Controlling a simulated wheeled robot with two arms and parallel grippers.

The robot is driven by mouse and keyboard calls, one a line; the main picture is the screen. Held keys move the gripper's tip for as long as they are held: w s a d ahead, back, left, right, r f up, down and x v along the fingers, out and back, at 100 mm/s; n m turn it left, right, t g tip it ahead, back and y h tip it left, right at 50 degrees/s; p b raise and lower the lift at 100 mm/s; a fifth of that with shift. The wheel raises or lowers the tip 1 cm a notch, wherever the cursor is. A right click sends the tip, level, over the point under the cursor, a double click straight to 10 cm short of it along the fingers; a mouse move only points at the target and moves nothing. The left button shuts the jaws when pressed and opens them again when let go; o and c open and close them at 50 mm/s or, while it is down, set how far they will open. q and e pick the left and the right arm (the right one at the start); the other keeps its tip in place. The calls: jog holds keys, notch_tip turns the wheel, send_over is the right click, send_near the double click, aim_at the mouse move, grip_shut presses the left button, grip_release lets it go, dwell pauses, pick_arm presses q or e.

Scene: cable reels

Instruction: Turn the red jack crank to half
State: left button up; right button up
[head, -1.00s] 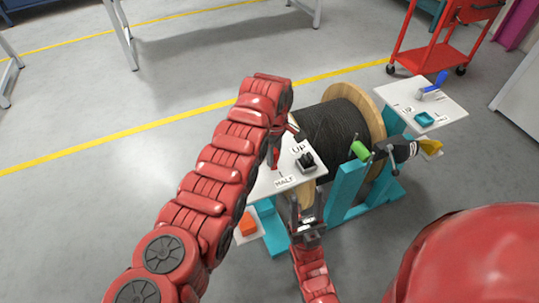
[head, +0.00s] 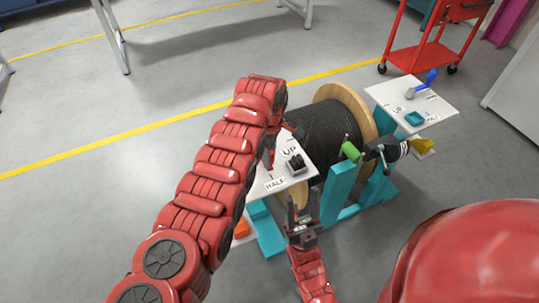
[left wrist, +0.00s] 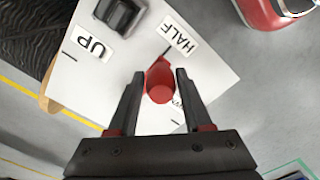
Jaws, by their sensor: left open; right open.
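The red jack crank (head: 270,158) stands on the white plate with UP and HALF labels (head: 302,170), partly covered by my left arm in the head view. In the left wrist view the red crank (left wrist: 160,88) lies between the two dark fingers of my left gripper (left wrist: 159,75), which is open around it. The HALF label (left wrist: 179,39) is just beyond the crank; the UP label (left wrist: 91,46) is farther left. Another label beside the crank is mostly hidden by a finger. My right gripper (head: 299,212) is open and empty, below the plate's near edge.
A black cable reel (head: 335,125) sits in a teal stand (head: 338,190) right of the plate. A second white plate (head: 440,108) carries a blue crank (head: 431,77). A green handle (head: 350,151) sticks out near the reel. A red trolley (head: 425,55) stands behind.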

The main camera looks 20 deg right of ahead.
pick_arm(q)
jog(key=shift+o, duration=1.3)
jog(key=shift+r, duration=0.1)
notch_tip(320, 180, up, 17)
jog(key=p, duration=0.2)
jog(key=shift+p, duration=0.35)
